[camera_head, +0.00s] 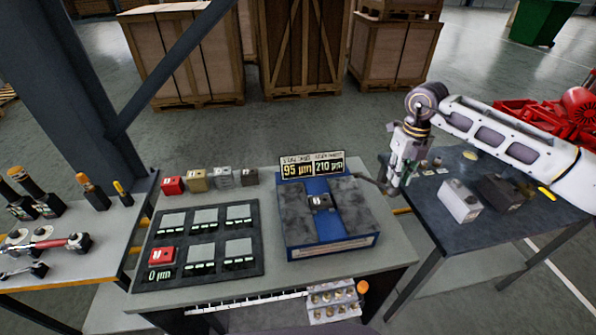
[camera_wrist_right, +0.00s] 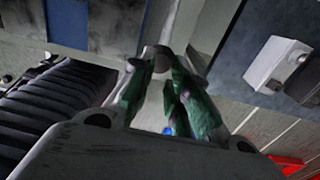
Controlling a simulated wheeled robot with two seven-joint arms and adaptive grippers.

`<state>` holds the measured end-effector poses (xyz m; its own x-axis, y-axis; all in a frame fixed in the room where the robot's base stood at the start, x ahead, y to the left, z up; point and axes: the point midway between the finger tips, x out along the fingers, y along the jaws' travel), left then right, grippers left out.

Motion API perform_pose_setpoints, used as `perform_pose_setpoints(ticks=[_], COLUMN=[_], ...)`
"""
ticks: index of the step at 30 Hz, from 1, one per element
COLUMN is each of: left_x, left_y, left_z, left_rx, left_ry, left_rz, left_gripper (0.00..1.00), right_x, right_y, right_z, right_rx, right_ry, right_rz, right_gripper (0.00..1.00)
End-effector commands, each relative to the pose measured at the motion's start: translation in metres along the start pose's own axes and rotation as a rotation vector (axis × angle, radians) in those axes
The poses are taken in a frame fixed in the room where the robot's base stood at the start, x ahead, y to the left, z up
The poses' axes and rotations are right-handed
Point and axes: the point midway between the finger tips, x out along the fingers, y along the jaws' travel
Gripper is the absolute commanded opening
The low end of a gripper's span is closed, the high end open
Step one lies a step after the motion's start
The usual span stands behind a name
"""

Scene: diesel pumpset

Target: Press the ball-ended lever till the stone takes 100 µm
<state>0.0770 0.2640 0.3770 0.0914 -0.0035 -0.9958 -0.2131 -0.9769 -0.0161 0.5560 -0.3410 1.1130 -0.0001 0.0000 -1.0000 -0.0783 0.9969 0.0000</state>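A blue machine (camera_head: 333,242) with a dark mottled top stands on the middle table, and a small dark grey block (camera_head: 320,203) sits on it. Its display (camera_head: 312,167) shows 95 µm on the left and 210 µm on the right. A dark lever (camera_head: 369,182) reaches from the machine's right side to my right gripper (camera_head: 394,188). In the right wrist view, a grey ball (camera_wrist_right: 160,58) sits between the tips of my right gripper's green fingers (camera_wrist_right: 160,70), which appear closed on it. The head view partly hides this contact. My left gripper is out of view.
Several small blocks, including a red block (camera_head: 172,186), line the table's back edge. A black board (camera_head: 208,268) has several slots and another red block (camera_head: 161,257) at lower left. The right table (camera_head: 440,215) carries a light box (camera_head: 459,201). Tools lie on the left table.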

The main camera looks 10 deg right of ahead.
Motion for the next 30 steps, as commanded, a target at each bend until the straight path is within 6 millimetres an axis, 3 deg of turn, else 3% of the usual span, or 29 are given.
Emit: perform_pose_setpoints(ticks=[30], left_x=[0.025], left_y=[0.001], left_z=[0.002], left_rx=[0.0], left_ry=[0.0], left_rz=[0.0], left_gripper=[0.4], right_x=[0.034], right_y=[0.0], right_z=[0.0], right_rx=[0.0], right_ry=[0.0], right_rz=[0.0], right_gripper=[0.18])
